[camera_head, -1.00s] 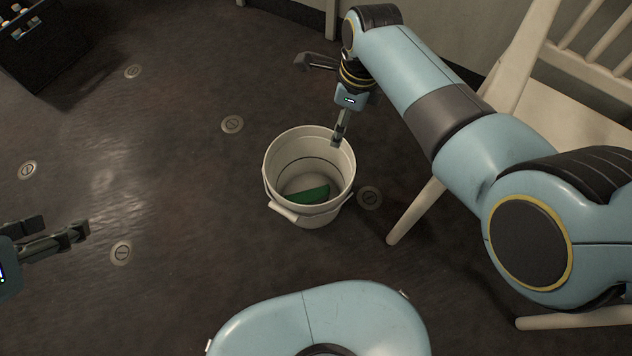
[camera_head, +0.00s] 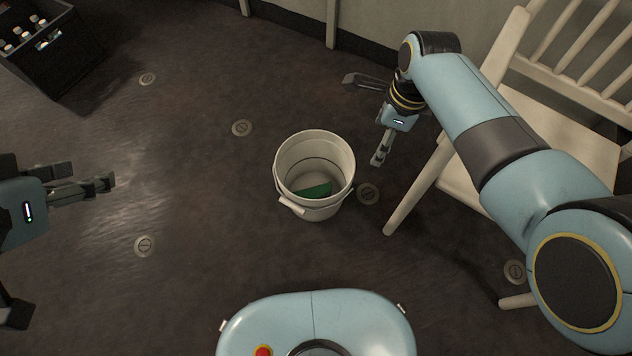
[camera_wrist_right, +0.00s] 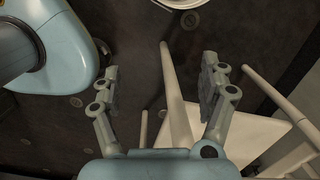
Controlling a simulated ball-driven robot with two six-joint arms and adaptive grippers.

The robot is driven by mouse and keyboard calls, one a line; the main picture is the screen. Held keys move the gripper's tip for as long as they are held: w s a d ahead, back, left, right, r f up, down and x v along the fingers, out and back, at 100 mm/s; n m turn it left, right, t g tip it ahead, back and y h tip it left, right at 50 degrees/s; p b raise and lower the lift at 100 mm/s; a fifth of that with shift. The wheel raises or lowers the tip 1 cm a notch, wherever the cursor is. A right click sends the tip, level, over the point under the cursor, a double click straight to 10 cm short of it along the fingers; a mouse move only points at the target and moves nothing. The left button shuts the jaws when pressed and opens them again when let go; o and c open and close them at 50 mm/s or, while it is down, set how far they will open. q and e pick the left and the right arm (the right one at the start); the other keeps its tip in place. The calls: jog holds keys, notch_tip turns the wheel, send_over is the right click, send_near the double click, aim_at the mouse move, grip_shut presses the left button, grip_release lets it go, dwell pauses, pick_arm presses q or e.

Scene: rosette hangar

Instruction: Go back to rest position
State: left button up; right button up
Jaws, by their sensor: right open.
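My right gripper (camera_head: 382,150) is to the right of the white bucket, above the floor near the chair. In the right wrist view, the right gripper's fingers (camera_wrist_right: 160,88) are spread apart with nothing between them. My left gripper (camera_head: 108,182) is at the left edge of the head view, over bare floor.
A white bucket (camera_head: 280,180) with a green object (camera_head: 318,190) inside stands mid-floor. A cream wooden chair (camera_head: 412,190) stands at the right, close to my right arm. A black crate with bottles (camera_head: 62,72) is at the upper left. The floor between is clear.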

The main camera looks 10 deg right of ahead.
dwell(0.3)
pick_arm(q)
jog(key=s+a+f+g, duration=0.2)
jog(key=f, duration=1.1)
jog(key=s+a+f+g, duration=0.1)
jog(key=s+f+g, duration=0.1)
jog(key=f, duration=1)
jog(key=s+a+f+g, duration=0.1)
jog(key=s+f, duration=0.7)
jog(key=s, duration=0.4)
jog(key=s+a+f+g, duration=0.1)
jog(key=s+f+g, duration=0.1)
jog(key=s+f, duration=0.7)
jog(key=s, duration=0.3)
jog(key=shift+s+a+n+y, duration=0.15)
jog(key=shift+s+n+y, duration=0.15)
jog(key=shift+s+y, duration=0.1)
pick_arm(e)
jog(key=s+d+f+n, duration=0.4)
jog(key=s+f+n, duration=0.3)
jog(key=s, duration=0.7)
jog(key=s+d+f+n+h, duration=0.1)
jog(key=s+d+f+n, duration=0.4)
jog(key=s, duration=1)
jog(key=s+d+f+n, duration=0.4)
jog(key=s+f+n, duration=0.5)
jog(key=s, duration=0.6)
jog(key=shift+d+f+n+h, duration=0.3)
jog(key=shift+f+n+h, duration=0.1)
jog(key=shift+n, duration=0.7)
